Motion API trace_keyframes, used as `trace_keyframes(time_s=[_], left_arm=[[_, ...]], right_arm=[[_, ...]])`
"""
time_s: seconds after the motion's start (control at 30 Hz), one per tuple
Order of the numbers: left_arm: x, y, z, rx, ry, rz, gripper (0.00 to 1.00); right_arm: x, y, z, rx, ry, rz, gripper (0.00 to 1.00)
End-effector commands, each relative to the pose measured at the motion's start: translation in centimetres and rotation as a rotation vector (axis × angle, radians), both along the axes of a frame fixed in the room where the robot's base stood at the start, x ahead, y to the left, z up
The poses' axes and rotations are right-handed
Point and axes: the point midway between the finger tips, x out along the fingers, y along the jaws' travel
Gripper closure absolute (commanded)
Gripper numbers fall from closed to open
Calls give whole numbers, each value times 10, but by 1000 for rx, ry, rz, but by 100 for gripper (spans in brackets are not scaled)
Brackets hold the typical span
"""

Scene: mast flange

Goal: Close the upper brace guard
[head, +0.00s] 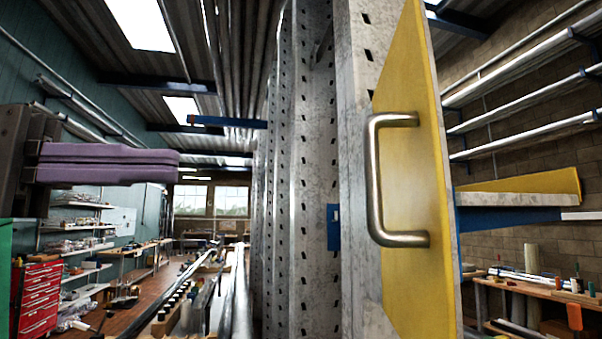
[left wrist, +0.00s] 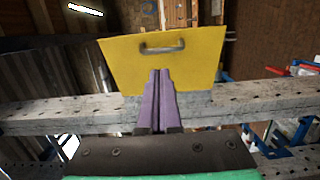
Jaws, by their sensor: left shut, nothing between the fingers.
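The upper brace guard is a yellow panel (head: 408,255) with a bent metal handle (head: 376,180). In the head view it stands at an angle beside the perforated grey mast, right of centre. The panel (left wrist: 180,70) and its handle (left wrist: 162,47) also show in the left wrist view. It appears swung out from the mast. My left gripper (head: 176,163) has purple fingers, shut and empty, well left of the handle in the head view. In the left wrist view the fingertips (left wrist: 160,73) overlap the panel's lower middle, below the handle; contact cannot be told. My right gripper is not in view.
The grey perforated mast (head: 315,190) rises through the middle of the head view. A second yellow piece (head: 535,186) sits above a blue arm (head: 510,219) at right. A red drawer cabinet (head: 40,298) and benches stand farther back. Open space lies between gripper and mast.

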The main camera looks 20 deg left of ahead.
Motion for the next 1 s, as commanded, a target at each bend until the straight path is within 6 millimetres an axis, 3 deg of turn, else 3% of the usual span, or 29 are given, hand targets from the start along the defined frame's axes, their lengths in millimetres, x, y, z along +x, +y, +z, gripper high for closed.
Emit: trace_keyframes(time_s=[0.17,0.63,0.8,1.0], left_arm=[[8,-20,1,4,1,-3,100],[44,-112,4,0,5,-7,100],[51,-128,2,-1,5,-6,100],[52,-130,0,-2,6,-5,100]], right_arm=[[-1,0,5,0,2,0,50],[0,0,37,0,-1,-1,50],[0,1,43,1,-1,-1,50],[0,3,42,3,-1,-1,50]])
